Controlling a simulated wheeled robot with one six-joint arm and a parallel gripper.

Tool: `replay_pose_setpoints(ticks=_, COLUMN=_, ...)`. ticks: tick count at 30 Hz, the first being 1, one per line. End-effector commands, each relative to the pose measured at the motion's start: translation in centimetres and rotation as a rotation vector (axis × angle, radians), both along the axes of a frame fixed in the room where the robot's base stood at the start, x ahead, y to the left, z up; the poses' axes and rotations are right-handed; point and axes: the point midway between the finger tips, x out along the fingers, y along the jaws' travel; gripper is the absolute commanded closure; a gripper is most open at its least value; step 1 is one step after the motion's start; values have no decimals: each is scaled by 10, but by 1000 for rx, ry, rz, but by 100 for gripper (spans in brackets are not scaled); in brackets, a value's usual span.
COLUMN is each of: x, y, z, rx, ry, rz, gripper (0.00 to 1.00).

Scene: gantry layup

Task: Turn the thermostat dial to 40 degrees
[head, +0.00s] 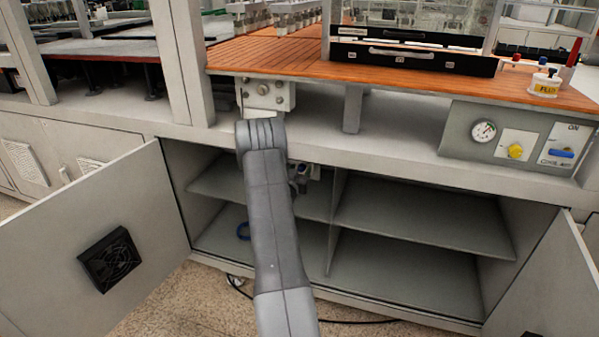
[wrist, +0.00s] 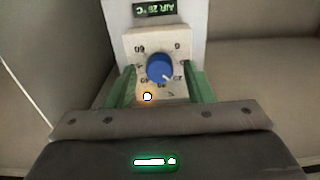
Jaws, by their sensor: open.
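The thermostat (wrist: 133,50) is a pale box with a blue round dial (wrist: 160,67) in the wrist view. Its scale reads 60 at upper left and 0 at upper right. The dial's white pointer aims to the lower right; the mark nearest it is not clearly readable. A small orange light glows below the dial. A display (wrist: 154,9) above reads AIR and what looks like 28 °C. My gripper (wrist: 160,73) is open, with one green finger on each side of the dial. Contact with the dial cannot be told. In the head view my arm hides the dial.
My arm reaches into an open cabinet with grey shelves (head: 425,215). The left door (head: 150,215) and right door (head: 550,275) stand open. A panel with a gauge (head: 484,132) and yellow knob (head: 516,151) is at the right. The wooden worktop (head: 270,55) lies above.

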Motion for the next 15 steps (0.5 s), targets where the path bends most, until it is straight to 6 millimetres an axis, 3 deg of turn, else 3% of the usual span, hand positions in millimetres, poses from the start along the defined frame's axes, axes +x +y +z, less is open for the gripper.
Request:
replay_pose_setpoints(ticks=4, x=0, y=0, z=0, rx=0, ry=0, rz=0, gripper=53)
replay_pose_setpoints(ticks=11, x=0, y=0, z=0, rx=0, ry=0, rz=0, gripper=96)
replay_pose_setpoints(ticks=15, x=0, y=0, z=0, rx=4, ry=-1, rz=0, gripper=96)
